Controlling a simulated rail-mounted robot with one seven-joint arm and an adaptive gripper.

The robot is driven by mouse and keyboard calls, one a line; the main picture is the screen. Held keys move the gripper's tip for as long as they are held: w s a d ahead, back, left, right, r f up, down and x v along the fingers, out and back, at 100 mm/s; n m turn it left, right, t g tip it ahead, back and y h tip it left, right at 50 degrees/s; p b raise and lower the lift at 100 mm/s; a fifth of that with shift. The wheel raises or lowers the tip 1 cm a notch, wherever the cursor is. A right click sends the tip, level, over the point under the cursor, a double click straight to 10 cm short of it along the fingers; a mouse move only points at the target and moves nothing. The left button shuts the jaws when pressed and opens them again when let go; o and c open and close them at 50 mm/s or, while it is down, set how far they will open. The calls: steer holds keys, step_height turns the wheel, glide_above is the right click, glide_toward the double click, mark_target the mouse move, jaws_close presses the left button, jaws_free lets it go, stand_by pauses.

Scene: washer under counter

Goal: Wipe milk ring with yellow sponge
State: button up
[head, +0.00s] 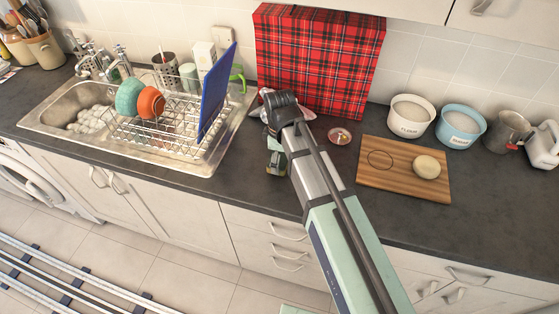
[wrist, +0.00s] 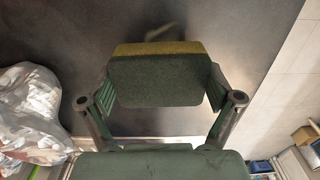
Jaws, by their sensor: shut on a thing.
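My gripper (wrist: 160,92) is shut on the yellow sponge (wrist: 158,48), with one pad on each side of it. The sponge's dark green face is toward the wrist camera and its yellow layer shows along the top edge. In the head view my gripper (head: 275,166) is over the front part of the dark counter, right of the sink; the sponge is mostly hidden there. I cannot tell whether the sponge touches the counter. A faint pale-brown mark (wrist: 172,33) shows just beyond the sponge; I cannot tell whether it is the milk ring.
A cutting board (head: 405,190) with a thin dark ring outline and a round pale lump lies to the right. A small dish (head: 340,136) sits behind my arm. A dish rack (head: 165,128) with a blue board (head: 215,92) stands left. A crumpled bag (wrist: 35,110) lies beside the gripper.

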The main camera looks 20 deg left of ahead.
steer(key=shift+d+r, duration=0.2)
steer(key=shift+r, duration=0.5)
steer(key=shift+r+p, duration=1.85)
steer(key=shift+r, duration=0.45)
steer(key=shift+f, duration=0.1)
